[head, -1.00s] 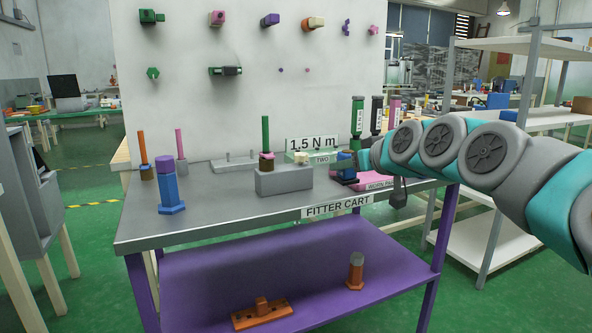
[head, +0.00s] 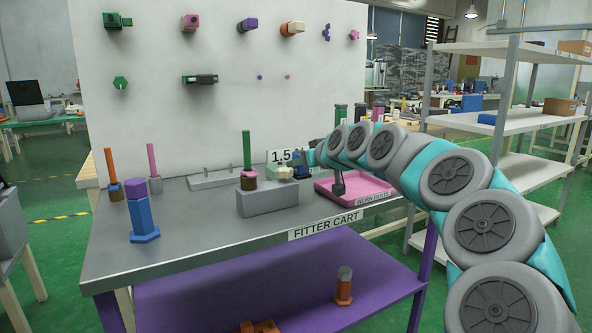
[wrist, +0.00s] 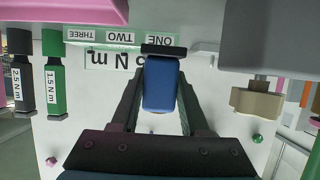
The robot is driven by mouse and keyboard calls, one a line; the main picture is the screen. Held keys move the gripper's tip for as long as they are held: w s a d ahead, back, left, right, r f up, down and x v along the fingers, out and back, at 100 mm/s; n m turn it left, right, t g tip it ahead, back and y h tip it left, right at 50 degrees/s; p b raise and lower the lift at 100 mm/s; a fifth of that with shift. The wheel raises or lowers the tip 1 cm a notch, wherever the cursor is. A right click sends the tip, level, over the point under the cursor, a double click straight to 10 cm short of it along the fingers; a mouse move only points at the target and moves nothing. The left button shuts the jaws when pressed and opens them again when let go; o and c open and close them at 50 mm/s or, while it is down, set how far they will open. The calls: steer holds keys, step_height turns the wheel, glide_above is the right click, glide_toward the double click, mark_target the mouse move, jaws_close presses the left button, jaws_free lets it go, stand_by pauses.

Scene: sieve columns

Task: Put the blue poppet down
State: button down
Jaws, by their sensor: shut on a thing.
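My gripper (wrist: 160,95) is shut on the blue poppet (wrist: 160,82), a blue block-like piece between its two dark fingers in the wrist view. A dark strip crosses its far end. In the head view my gripper (head: 303,161) is over the back of the fitter cart, between the grey block and the pink tray, largely hidden by my arm. The pale green holder (wrist: 120,37), labelled ONE, TWO, THREE, is just beyond the poppet in the upside-down wrist view. I cannot tell whether the poppet touches anything beneath it.
The grey block (head: 266,201) with small parts on it stands left of my gripper. The pink worn-parts tray (head: 369,187) is right. A blue column with a purple top (head: 142,218) stands front left. The cart top's front left (head: 190,239) is clear.

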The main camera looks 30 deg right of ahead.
mark_target(296, 172)
steer(key=w, duration=0.4)
steer(key=shift+d+f, duration=0.15)
steer(key=shift+d, duration=0.15)
steer(key=shift+s+f+p, duration=0.1)
steer(key=shift+f+p, duration=0.3)
steer(key=shift+f, duration=1.35)
steer(key=shift+f, duration=0.1)
steer(key=shift+c, duration=2)
jaws_free()
